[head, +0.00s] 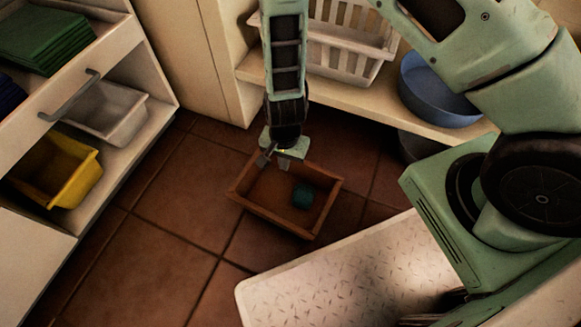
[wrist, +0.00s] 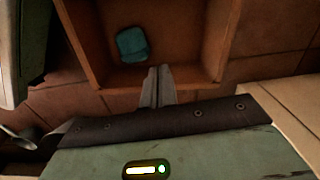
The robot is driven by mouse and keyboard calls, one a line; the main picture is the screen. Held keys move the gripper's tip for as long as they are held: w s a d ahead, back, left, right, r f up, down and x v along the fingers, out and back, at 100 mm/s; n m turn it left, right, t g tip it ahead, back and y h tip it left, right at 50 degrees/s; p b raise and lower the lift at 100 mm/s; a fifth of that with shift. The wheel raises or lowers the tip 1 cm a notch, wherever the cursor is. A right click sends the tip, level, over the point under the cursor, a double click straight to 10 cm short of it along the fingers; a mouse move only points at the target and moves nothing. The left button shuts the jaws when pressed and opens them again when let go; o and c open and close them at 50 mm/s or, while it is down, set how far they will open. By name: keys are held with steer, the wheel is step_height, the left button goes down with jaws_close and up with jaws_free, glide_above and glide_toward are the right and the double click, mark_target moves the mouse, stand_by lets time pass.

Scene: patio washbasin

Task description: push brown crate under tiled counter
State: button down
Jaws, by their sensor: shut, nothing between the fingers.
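The brown crate (head: 268,217) is an open, shallow box standing on the floor tiles in the middle of the head view. It also shows in the wrist view (wrist: 80,45). A small teal block (head: 303,196) lies inside it, seen too in the wrist view (wrist: 132,44). My gripper (head: 284,164) points down at the crate's far side in the head view. Its shut, empty fingers (wrist: 158,72) overlap the crate's near wall in the wrist view; whether they touch it I cannot tell. A counter unit's low shelf (head: 345,95) lies behind the crate; its top is out of view, so I cannot see tiles.
The shelf holds a white basket (head: 342,50) and a blue basin (head: 432,90). A dark round object stands beneath the basin. At left, a cabinet holds a yellow bin (head: 62,172), a grey bin (head: 108,108) and green cloths (head: 45,38). Floor left of the crate is clear.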

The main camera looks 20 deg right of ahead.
step_height(320, 180, down, 4)
steer(key=w+d, duration=0.1)
steer(key=b, duration=0.7)
glide_above(292, 179)
steer(key=s+a, duration=0.3)
steer(key=shift+m, duration=0.3)
steer(key=f, duration=0.9)
steer(key=shift+w+d, duration=0.1)
steer(key=shift+d, duration=0.1)
steer(key=shift+w+d+f+b, duration=0.15)
steer(key=shift+f+b, duration=0.3)
steer(key=shift+f, duration=0.15)
steer(key=shift+w+d+r+b, duration=0.15)
steer(key=shift+w+d+b, duration=0.2)
steer(key=shift+w+d, duration=0.15)
steer(key=shift+w+d+r+b, duration=0.15)
steer(key=shift+w+d+b, duration=0.2)
steer(key=shift+w+d, duration=0.15)
steer(key=shift+w+d+r, duration=0.2)
steer(key=shift+w+d, duration=0.05)
steer(key=shift+w, duration=0.05)
